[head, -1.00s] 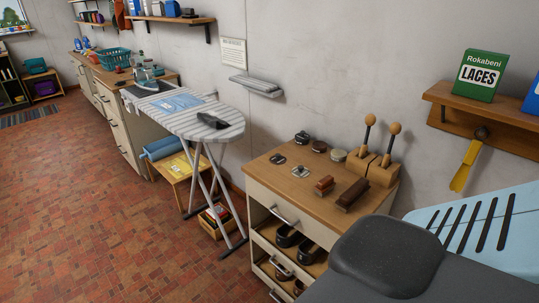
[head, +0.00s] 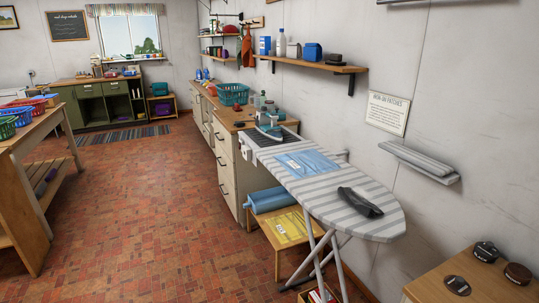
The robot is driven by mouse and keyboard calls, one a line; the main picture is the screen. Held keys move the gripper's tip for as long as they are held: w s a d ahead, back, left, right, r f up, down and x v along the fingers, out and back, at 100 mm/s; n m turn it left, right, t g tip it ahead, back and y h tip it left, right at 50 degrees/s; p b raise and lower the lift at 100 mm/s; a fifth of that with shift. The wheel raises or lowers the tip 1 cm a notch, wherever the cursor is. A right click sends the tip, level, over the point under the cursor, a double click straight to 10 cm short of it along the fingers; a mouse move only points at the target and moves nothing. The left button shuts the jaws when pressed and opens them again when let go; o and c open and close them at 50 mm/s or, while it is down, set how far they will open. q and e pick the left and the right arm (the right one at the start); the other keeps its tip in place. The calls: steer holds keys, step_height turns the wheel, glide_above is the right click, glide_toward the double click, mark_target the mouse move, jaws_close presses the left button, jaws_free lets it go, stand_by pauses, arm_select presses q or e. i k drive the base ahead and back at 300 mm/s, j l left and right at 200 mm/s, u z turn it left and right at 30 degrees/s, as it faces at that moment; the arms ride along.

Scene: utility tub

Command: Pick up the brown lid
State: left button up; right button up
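A low round tin with a brown top (head: 518,274) sits on the wooden cabinet top (head: 430,290) at the lower right of the head view. I cannot tell whether its brown top is a separate lid. A black round tin (head: 486,251) stands behind it to the left. A flat dark disc (head: 457,285), like a lid, lies to its left near the cabinet's edge. The right part of the cabinet top is cut off by the frame. Neither of my grippers is in view.
A grey wall ledge (head: 419,162) juts out above. A slatted wooden table (head: 30,150) is at far left.

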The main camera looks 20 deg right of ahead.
mark_target(457, 285)
steer(key=i, duration=2.65)
steer(key=z, duration=4.95)
